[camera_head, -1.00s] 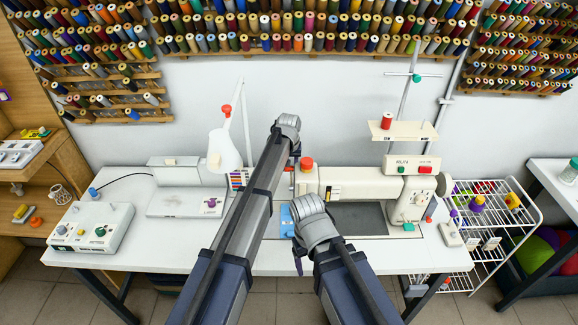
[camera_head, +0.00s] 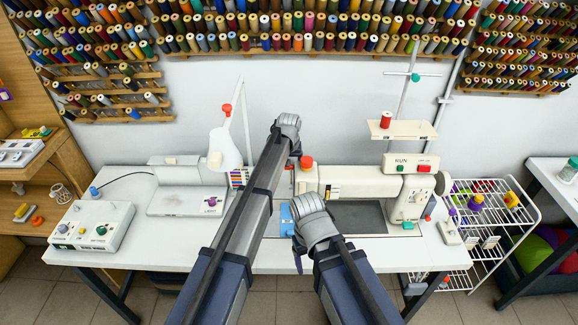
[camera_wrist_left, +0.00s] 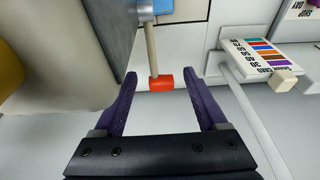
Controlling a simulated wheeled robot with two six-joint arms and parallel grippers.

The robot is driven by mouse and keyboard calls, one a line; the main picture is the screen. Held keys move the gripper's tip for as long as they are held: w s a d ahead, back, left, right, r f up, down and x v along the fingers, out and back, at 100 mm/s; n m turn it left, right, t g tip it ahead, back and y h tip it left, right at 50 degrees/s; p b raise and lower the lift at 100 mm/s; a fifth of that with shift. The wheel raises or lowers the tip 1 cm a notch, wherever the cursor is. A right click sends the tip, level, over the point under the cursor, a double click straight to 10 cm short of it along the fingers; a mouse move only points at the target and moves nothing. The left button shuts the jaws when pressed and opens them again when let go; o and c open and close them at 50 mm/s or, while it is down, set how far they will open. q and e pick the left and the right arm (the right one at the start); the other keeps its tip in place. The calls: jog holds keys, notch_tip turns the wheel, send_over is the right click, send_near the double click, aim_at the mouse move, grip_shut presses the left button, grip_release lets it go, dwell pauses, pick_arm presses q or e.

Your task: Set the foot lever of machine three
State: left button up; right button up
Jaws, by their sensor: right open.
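A rod with a red tip (camera_wrist_left: 161,83) shows in the left wrist view. It sits between the open purple fingers of my left gripper (camera_wrist_left: 163,95), with no clear grip on it. In the head view my left arm reaches over the table, and little of its gripper (camera_head: 295,149) shows beside the white sewing machine (camera_head: 350,180). My right gripper (camera_head: 298,258) is open and low in front of that machine, partly hidden by its own wrist. The machine's panel (camera_head: 411,164) reads what looks like RUN. I cannot tell the machine's number.
A control box (camera_head: 92,226) and a second flat machine (camera_head: 187,200) stand on the left of the white table (camera_head: 150,256). A white lamp (camera_head: 224,150) stands behind my left arm. A wire rack (camera_head: 490,215) stands at the right. Thread spools line the wall.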

jog(key=shift+r, duration=0.15)
notch_tip(320, 180, up, 7)
jog(key=p, duration=0.7)
jog(key=shift+r, duration=0.1)
